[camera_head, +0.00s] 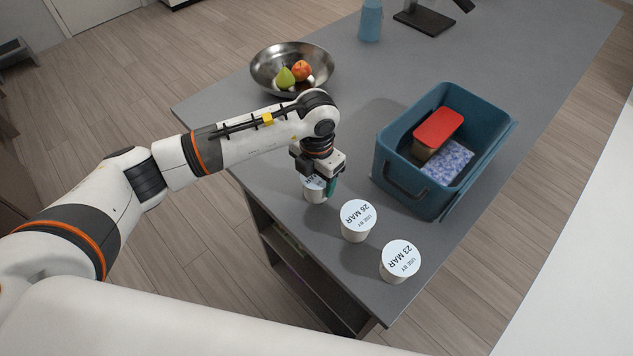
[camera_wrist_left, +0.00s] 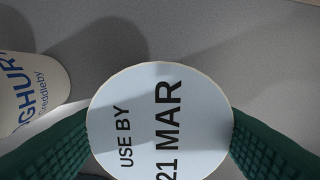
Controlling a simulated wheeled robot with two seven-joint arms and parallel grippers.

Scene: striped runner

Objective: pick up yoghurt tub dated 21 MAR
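The yoghurt tub dated 21 MAR (camera_wrist_left: 160,125) fills the middle of the left wrist view, its white lid facing the camera. In the head view the same tub (camera_head: 315,194) is partly hidden under my left gripper (camera_head: 320,183). The green fingers (camera_wrist_left: 159,125) meet the tub on both sides with no visible gap, so the gripper looks shut on it. I cannot tell whether the tub is clear of the counter. Two similar tubs, dated 26 MAR (camera_head: 358,221) and 23 MAR (camera_head: 400,262), stand to its right and nearer. My right gripper is not in view.
A blue crate (camera_head: 405,187) with a red-lidded box (camera_head: 438,127) and a blue-white patterned item (camera_head: 447,162) stands right of the gripper. A metal bowl (camera_head: 262,72) with fruit is behind the arm. A blue bottle (camera_head: 370,20) and dark stand (camera_head: 425,20) are farther back on the grey counter.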

